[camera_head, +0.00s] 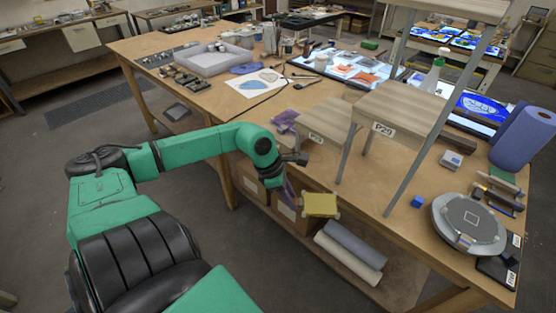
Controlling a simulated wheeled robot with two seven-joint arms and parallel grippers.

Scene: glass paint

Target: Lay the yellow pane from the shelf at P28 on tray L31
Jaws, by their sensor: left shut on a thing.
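The yellow pane (321,204) is a small, thick-looking yellow piece with pale bits at its corners. It is in front of the table's near edge, above the lower shelf. My left gripper (303,203) reaches down past the table edge to the pane's left side and is shut on it; the fingertips are small and partly hidden. The shelf with a label that looks like P28 (323,121) stands on the table behind the gripper. A dark flat tray-like piece (494,273) with white labels lies at the right table corner; its labels are too small to read surely. My right gripper is not in view.
A higher wooden stand labelled P29 (405,108) stands beside the shelf, its thin grey legs near the table edge. A round grey turntable (469,222), a blue cube (417,202) and a purple roll (524,138) are at the right. Rolls (350,250) lie below.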

